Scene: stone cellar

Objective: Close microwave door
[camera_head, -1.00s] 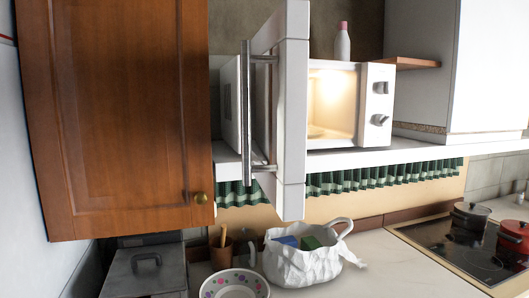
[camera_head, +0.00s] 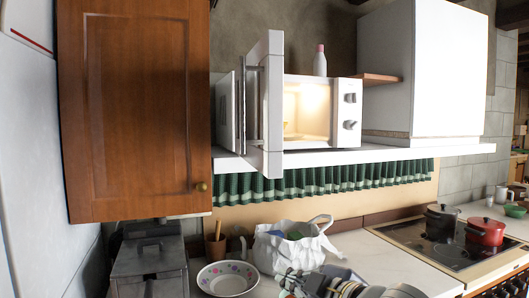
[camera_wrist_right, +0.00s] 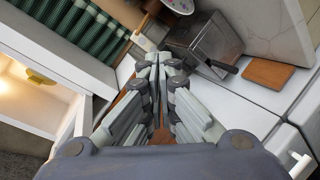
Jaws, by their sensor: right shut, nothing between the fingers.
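The white microwave (camera_head: 306,107) stands on a white shelf in the head view, its inside lit. Its door (camera_head: 270,104) is swung open toward me, seen nearly edge-on, with a long metal handle (camera_head: 246,106) on its left side. The lit inside also shows at the left of the right wrist view (camera_wrist_right: 30,82). My right gripper (camera_wrist_right: 158,62) is shut and empty in the wrist view. In the head view part of it shows at the bottom, below and right of the door and apart from it. My left gripper is in neither view.
A wooden cabinet (camera_head: 138,115) hangs left of the microwave. Below the shelf (camera_head: 345,155) are a green curtain (camera_head: 350,177), a white bag (camera_head: 287,250) and a patterned bowl (camera_head: 227,280) on the counter. Pots (camera_head: 486,231) stand on the stove at right. A pink-capped bottle (camera_head: 320,62) stands on the microwave.

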